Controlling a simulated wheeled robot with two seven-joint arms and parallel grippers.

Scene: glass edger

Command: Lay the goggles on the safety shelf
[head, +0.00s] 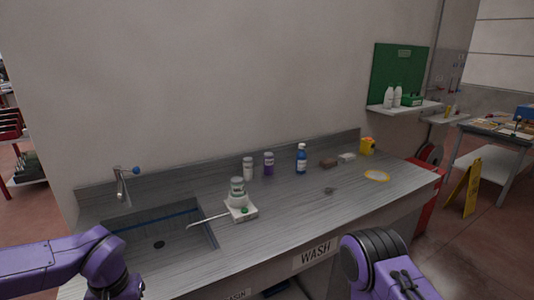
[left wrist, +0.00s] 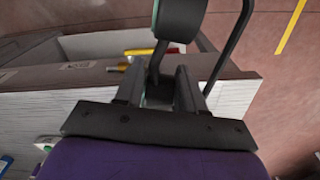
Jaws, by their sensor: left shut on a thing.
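In the left wrist view my left gripper (left wrist: 160,90) is shut on a dark thing, which I take to be the goggles (left wrist: 180,20). A rounded dark body with a greenish edge stands beyond the fingers, and a thin black band loops to the right. The part between the fingers is mostly hidden. In the head view the left arm is at the lower left, its jaws out of frame. The safety shelf (head: 420,108), apparently the pale one under a green board (head: 400,68), is on the wall at the right. My right arm is at the bottom, its jaws out of frame.
White bottles (head: 392,97) and a green box (head: 412,99) occupy the shelf. A yellow floor sign (head: 466,187) and a table (head: 490,130) stand at the right.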

